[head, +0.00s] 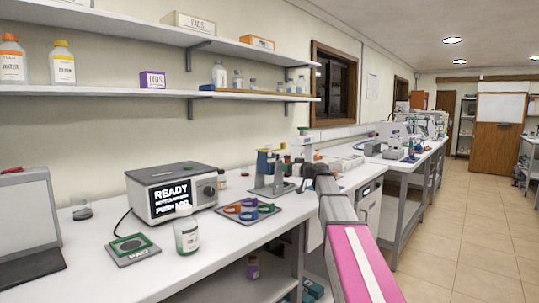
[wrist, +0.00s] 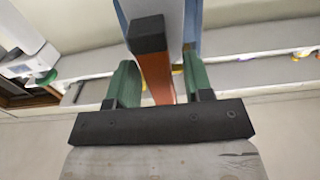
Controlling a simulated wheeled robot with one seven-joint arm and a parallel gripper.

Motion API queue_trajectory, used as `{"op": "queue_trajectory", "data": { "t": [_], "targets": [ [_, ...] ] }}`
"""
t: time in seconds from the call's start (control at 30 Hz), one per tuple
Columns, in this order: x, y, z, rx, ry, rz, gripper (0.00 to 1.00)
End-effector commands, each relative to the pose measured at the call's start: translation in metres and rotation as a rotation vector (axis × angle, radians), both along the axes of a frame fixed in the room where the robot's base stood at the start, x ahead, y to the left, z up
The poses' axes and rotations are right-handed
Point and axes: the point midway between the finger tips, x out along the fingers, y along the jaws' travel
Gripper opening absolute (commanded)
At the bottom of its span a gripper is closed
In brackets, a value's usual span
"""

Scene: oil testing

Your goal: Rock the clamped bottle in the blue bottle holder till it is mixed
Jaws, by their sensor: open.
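In the wrist view my gripper (wrist: 157,75) is open, with its two green fingers apart. An orange-brown bar with a black end (wrist: 148,33) stands between the fingers, and gaps show on both sides of it. A blue part (wrist: 188,25), which looks like the blue bottle holder, lies behind the bar. In the head view the stand with the blue holder (head: 265,163) is on the bench, and my gripper (head: 304,166) is at its right side. I cannot make out a clamped bottle in either view.
A tray with coloured rings (head: 276,208) lies in front of the stand. A box reading READY (head: 175,170), a white-capped bottle (head: 186,232) and a green-edged pad (head: 131,249) are to the left. Shelves (head: 160,90) run above the bench.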

Motion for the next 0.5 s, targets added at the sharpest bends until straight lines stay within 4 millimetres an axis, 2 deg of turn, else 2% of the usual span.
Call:
{"op": "queue_trajectory", "data": {
  "t": [0.5],
  "targets": [
    [-0.037, -0.035, 0.0, 0.0, 0.0, 0.0, 0.47]
  ]
}}
